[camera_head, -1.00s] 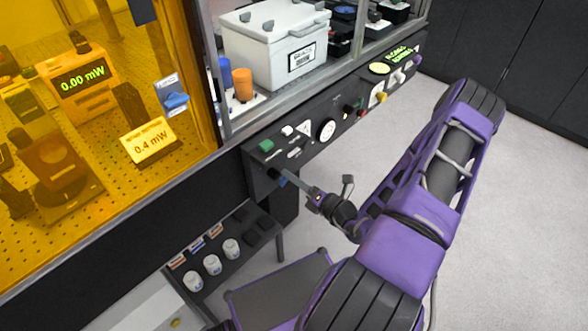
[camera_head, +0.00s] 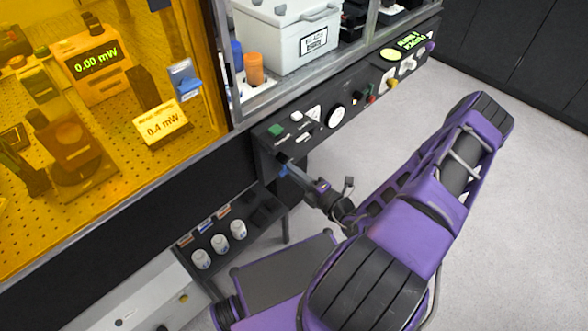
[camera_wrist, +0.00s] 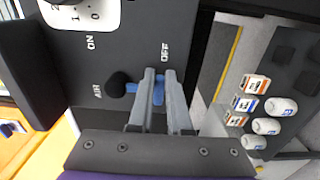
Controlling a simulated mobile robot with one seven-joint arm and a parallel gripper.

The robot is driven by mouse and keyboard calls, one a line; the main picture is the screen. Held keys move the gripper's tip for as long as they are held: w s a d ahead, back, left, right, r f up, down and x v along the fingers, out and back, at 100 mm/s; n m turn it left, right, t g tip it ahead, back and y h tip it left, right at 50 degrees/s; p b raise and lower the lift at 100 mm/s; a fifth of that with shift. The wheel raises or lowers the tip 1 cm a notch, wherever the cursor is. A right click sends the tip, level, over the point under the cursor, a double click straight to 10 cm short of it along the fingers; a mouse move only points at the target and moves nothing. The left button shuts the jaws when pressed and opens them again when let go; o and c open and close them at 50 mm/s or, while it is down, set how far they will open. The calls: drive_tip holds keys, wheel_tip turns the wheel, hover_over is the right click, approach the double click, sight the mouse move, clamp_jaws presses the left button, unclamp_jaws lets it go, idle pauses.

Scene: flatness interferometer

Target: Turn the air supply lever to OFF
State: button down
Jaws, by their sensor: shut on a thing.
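The air supply lever (camera_wrist: 131,87) has a black pivot knob and a blue handle on a dark panel. In the wrist view its handle extends right from the pivot, toward the side with the OFF label (camera_wrist: 165,52). The ON label (camera_wrist: 90,42) is up and left of the handle. My gripper (camera_wrist: 162,80) is shut on the blue handle, and its fingers hide part of it. In the head view my gripper (camera_head: 293,172) reaches the panel's lower left, with a bit of blue at its tips.
The black control panel (camera_head: 312,132) carries buttons, a gauge and connectors. A low dark shelf (camera_head: 262,208) with several white jars (camera_head: 220,244) stands below left. An amber enclosure (camera_head: 100,110) is at left. Grey floor (camera_head: 520,220) is clear at right.

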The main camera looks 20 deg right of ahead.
drive_tip(key=shift+a, duration=0.1)
idle(0.3)
drive_tip(key=c, duration=0.9)
unclamp_jaws()
drive_tip(key=shift+o, duration=0.2)
drive_tip(key=shift+s, duration=0.1)
drive_tip(key=v, duration=1.7)
drive_tip(key=shift+s, duration=0.15)
